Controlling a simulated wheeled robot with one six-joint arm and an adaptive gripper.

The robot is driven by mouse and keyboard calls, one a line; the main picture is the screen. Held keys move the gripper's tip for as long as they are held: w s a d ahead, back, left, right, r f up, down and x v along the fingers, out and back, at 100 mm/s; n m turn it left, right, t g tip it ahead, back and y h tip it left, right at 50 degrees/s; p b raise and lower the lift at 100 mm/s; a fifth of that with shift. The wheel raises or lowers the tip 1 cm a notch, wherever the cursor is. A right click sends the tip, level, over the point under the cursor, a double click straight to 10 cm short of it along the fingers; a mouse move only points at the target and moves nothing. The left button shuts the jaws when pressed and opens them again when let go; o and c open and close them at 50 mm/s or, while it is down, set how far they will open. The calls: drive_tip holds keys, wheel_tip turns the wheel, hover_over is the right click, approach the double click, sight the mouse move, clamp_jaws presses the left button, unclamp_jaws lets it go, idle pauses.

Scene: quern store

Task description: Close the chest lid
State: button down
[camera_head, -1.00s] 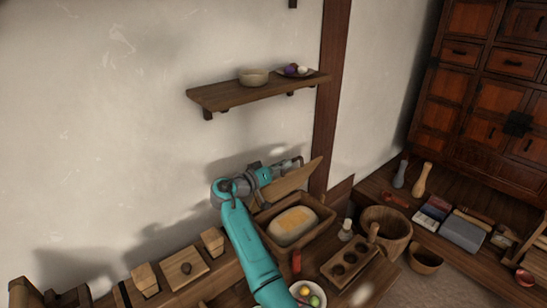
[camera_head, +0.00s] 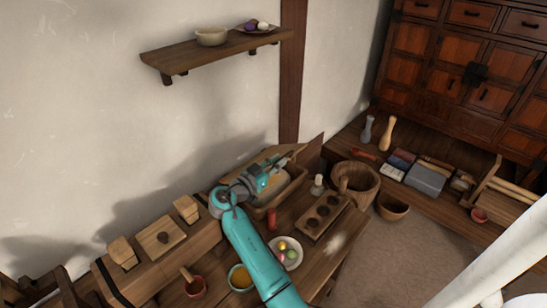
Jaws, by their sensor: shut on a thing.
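The chest (camera_head: 297,182) is a wooden box on the low wooden bench against the wall, with a pale yellow block (camera_head: 277,186) inside. The block still shows, so the chest is not fully covered. The chest lid (camera_head: 260,157) shows as a narrow strip of lighter wood along the back of the box; its exact tilt is hard to tell. My gripper (camera_head: 284,162) is over the chest, shut on the lid at its edge. My wrist hides the left part of the chest, and the fingertips are small and partly hidden.
A red cylinder (camera_head: 271,219), a plate of coloured balls (camera_head: 287,252) and a board with round hollows (camera_head: 322,215) are in front of the chest. A wooden tub (camera_head: 356,184) stands to the right. A wall shelf (camera_head: 215,53) is above.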

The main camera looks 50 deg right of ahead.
idle(0.3)
drive_tip(key=c, duration=1.2)
unclamp_jaws()
drive_tip(key=shift+a, duration=0.15)
drive_tip(key=shift+s+a+f, duration=0.1)
drive_tip(key=shift+a, duration=1.7)
drive_tip(key=shift+s+a, duration=0.1)
drive_tip(key=shift+a, duration=1.7)
